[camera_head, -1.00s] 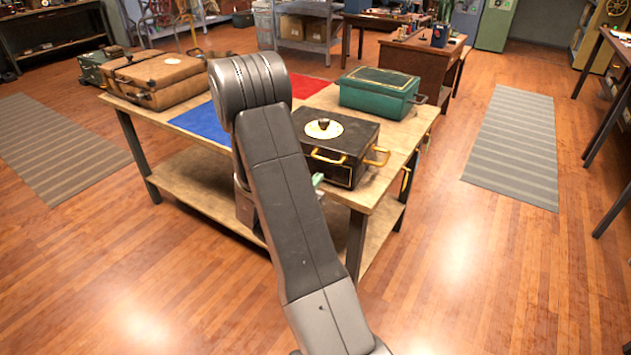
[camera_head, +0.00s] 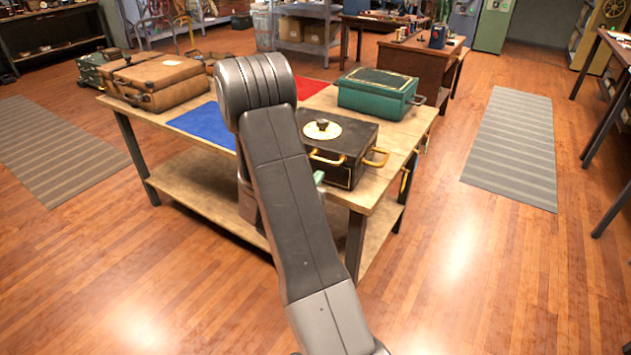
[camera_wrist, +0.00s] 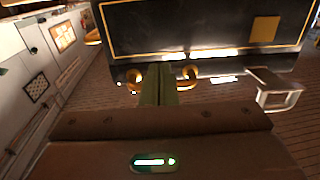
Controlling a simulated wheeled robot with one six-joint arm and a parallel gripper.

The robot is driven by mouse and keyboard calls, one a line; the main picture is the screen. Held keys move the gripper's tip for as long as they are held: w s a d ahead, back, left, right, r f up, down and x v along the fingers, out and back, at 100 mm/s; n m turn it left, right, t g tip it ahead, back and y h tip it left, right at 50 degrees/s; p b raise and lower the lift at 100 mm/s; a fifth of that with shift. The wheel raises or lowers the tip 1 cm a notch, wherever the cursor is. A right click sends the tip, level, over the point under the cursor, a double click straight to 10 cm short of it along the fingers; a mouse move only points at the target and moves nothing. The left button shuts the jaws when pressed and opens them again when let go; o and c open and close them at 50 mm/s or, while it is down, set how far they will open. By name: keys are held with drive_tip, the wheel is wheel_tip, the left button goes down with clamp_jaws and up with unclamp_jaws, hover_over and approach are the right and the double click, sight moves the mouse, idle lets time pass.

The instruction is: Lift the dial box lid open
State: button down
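The dial box (camera_head: 338,147) is black with gold trim, a round cream dial (camera_head: 322,129) and dark knob on top. It stands at the table's near right corner, its lid down. A gold handle (camera_head: 327,158) is on the front, another gold handle (camera_head: 376,157) on the right. In the wrist view the black box (camera_wrist: 215,30) fills the top, with a curled gold handle (camera_wrist: 189,76) below its edge. My gripper (camera_wrist: 160,75) has its green fingers together at this handle, hiding its middle. I cannot tell whether they grip it. In the head view my arm hides most of the gripper.
The wooden table (camera_head: 400,134) also bears a green box (camera_head: 380,93) behind the dial box, a brown suitcase (camera_head: 160,82) at left, and blue (camera_head: 205,125) and red (camera_head: 312,88) mats. Clear floor lies in front and to the right, with a striped rug (camera_head: 515,145).

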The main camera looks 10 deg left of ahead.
sight(329, 156)
drive_tip(key=shift+b+x, duration=0.55)
drive_tip(key=shift+x, duration=2)
drive_tip(key=shift+s+a+b, duration=0.1)
drive_tip(key=shift+s+b, duration=0.2)
drive_tip(key=shift+s, duration=0.05)
drive_tip(key=shift+r, duration=0.15)
drive_tip(key=shift+r+p, duration=0.75)
drive_tip(key=shift+r, duration=0.45)
drive_tip(key=shift+r+p, duration=0.75)
drive_tip(key=shift+r, duration=0.45)
drive_tip(key=shift+w+r, duration=0.1)
